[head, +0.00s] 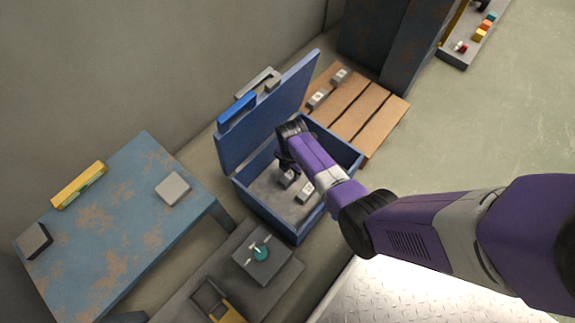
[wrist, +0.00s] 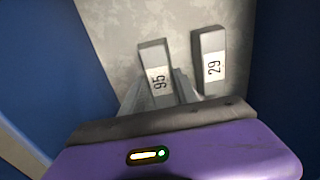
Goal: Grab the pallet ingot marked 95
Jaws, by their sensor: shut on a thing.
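The ingot marked 95 (wrist: 153,58) is a grey block with a white label. In the wrist view it stands between the fingers of my gripper (wrist: 158,88), which is shut on it. In the head view my gripper (head: 286,168) reaches down inside the open blue chest (head: 270,218), with an ingot (head: 287,178) at its tips. I cannot tell whether the held ingot touches the chest floor. A second ingot, marked 29 (wrist: 208,58), lies just right of it on the chest floor; it also shows in the head view (head: 306,190).
The chest's raised lid (head: 265,115) stands behind my gripper, and its walls surround it. A wooden pallet (head: 375,118) behind the chest bears two ingots (head: 318,98). A worn blue table (head: 120,225) is at left. A grey bench (head: 275,282) stands in front of the chest.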

